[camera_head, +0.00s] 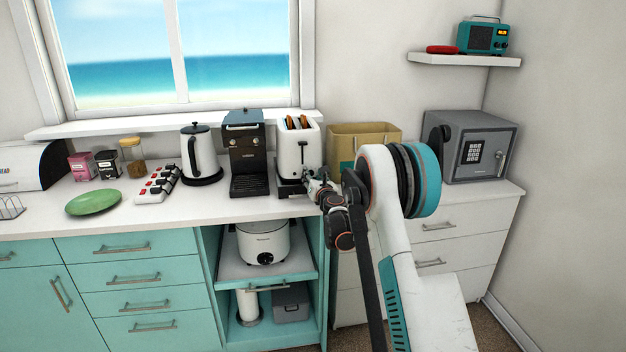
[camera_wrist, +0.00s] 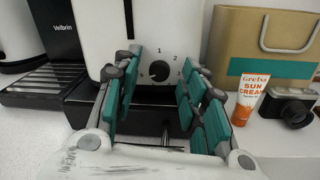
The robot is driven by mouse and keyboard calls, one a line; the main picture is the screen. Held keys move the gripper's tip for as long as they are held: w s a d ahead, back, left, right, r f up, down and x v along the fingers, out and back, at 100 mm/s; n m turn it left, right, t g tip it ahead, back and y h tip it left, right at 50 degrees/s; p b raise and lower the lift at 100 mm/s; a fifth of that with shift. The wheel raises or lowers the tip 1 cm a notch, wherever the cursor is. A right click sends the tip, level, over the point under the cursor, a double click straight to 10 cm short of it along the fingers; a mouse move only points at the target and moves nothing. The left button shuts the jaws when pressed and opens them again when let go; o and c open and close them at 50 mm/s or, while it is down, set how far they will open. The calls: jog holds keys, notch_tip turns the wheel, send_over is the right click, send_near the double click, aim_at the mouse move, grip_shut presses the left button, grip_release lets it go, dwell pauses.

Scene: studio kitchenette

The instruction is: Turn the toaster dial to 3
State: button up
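The white toaster (camera_head: 298,153) stands on the counter with slices of bread showing in its top slots. Its dark round dial (camera_wrist: 158,72) is on the lower front, with the numbers 1, 2 and 3 legible around its top and right. A small light mark shows on the dial's lower left, but I cannot read the exact setting. My gripper (camera_wrist: 160,64) is in front of the toaster, with its teal-padded fingers spread to the left and right of the dial. Nothing is held between them; I cannot tell whether they touch the dial.
A coffee machine (camera_head: 247,150) stands close left of the toaster. A paper bag (camera_head: 350,138) stands to its right, with a sun cream tube (camera_wrist: 249,93) and a camera (camera_wrist: 289,107) before it. A safe (camera_head: 478,150) is farther right. The shelf below holds a cooker (camera_head: 263,241).

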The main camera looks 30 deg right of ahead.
jog(key=shift+c, duration=0.3)
grip_shut()
jog(key=shift+n, duration=0.3)
